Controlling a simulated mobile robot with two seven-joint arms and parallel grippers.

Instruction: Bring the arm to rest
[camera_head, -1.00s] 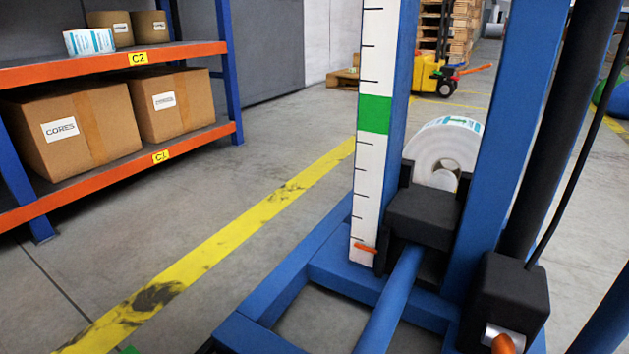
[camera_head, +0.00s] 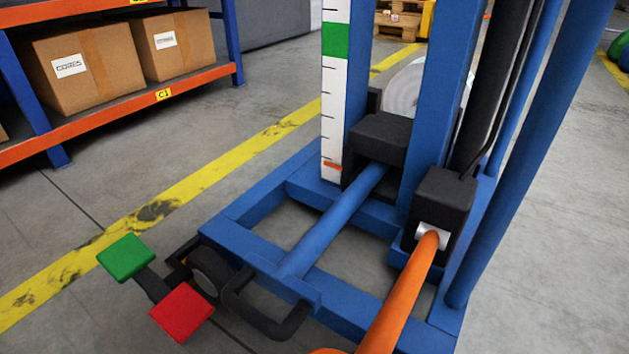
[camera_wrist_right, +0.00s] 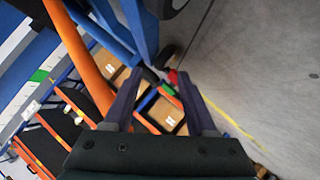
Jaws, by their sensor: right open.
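My right gripper (camera_wrist_right: 158,72) shows in the right wrist view. Its two dark fingers are apart with nothing held between them. An orange handle (camera_wrist_right: 80,60) runs to the left of the fingers in that view; I cannot tell how close it is. In the head view the orange handle (camera_head: 400,295) slopes down from a black block (camera_head: 441,195) on a blue lift frame (camera_head: 255,255). Neither of my grippers shows in the head view.
A green pedal (camera_head: 124,257) and a red pedal (camera_head: 182,312) stand at the frame's front left. A white scale (camera_head: 333,115) has an orange pointer (camera_head: 333,166) low on it. A roll (camera_head: 403,88) is partly hidden behind a blue post. Shelving with boxes (camera_head: 84,68) stands left.

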